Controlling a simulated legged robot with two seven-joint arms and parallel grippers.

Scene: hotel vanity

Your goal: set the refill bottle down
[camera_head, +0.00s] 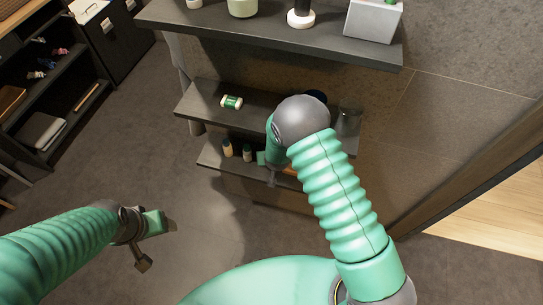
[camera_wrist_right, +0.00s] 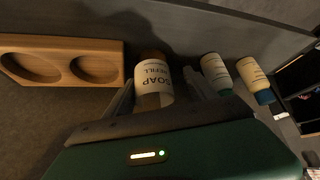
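The refill bottle (camera_wrist_right: 153,80) is amber with a white label reading SOAP REFILL, upside down in the right wrist view. Its base end is level with those of the neighbouring bottles, by the dark shelf. My right gripper (camera_wrist_right: 160,78) has a finger on each side of it. A narrow gap shows between the bottle and the right-hand finger; the other finger is close to the label. The bottle's top end is hidden behind the gripper. In the head view my right arm hides the bottle. My left gripper (camera_head: 152,243) is open and empty above the floor.
A wooden holder (camera_wrist_right: 68,86) with two round recesses is beside the bottle. Two white-labelled bottles (camera_wrist_right: 216,73) (camera_wrist_right: 254,78) are on its other side.

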